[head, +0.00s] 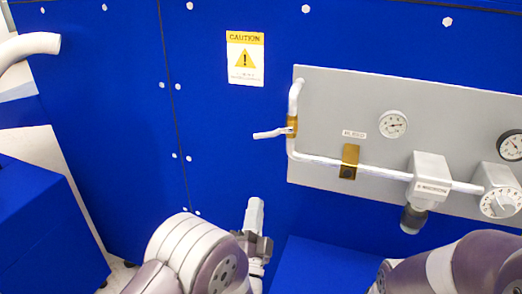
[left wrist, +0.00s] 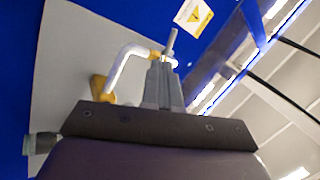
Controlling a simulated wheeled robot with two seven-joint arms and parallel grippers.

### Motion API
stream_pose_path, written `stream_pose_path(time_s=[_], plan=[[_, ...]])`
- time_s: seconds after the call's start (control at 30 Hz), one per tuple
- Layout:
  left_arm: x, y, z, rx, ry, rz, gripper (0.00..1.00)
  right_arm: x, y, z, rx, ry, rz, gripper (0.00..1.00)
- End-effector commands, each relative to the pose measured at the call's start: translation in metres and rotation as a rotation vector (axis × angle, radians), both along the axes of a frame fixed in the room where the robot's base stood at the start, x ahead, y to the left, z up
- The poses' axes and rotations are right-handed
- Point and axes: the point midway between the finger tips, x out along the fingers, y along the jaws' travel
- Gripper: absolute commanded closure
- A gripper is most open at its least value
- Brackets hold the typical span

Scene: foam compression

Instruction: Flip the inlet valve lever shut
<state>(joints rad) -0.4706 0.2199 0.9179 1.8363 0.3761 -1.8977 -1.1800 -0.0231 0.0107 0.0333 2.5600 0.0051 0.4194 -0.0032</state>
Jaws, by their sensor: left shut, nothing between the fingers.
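A brass valve (head: 292,125) sits on the upright part of a white pipe at the left of a grey panel. Its pale lever (head: 269,133) sticks out to the left, across the pipe. My left gripper (head: 255,204) is below the lever in the head view, fingers pointing up, shut and empty, with a visible gap to the lever. In the left wrist view the shut fingers (left wrist: 164,72) stand in front of the pipe, and the lever (left wrist: 171,42) shows just beyond their tips. Whether they touch cannot be told there. My right gripper is out of view.
The grey panel (head: 330,90) carries gauges (head: 393,124), a second brass fitting (head: 350,161) near a small label, a grey box (head: 429,178) and a dial (head: 498,203). A caution sign (head: 245,58) is on the blue wall. Blue blocks stand low down.

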Motion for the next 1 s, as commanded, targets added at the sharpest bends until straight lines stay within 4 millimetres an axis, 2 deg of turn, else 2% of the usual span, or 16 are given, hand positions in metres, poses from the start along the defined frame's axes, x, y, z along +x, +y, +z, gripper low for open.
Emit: stream_pose_path(time_s=[0.07,0.17,0.27,0.7,0.83,1.0], plan=[[-0.007,0.002,0.013,0.048,-0.072,0.038,1.0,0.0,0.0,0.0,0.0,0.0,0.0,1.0],[-0.003,0.003,0.019,0.076,-0.084,0.058,1.0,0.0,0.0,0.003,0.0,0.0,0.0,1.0],[0.009,0.002,0.028,0.075,-0.085,0.057,1.0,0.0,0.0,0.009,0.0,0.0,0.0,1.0],[0.087,-0.003,0.077,0.074,-0.082,0.055,1.0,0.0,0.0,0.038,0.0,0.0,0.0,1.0],[0.102,-0.004,0.085,0.074,-0.08,0.053,1.0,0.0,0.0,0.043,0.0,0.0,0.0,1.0],[0.11,-0.004,0.088,0.074,-0.08,0.053,1.0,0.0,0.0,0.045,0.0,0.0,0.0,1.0]])
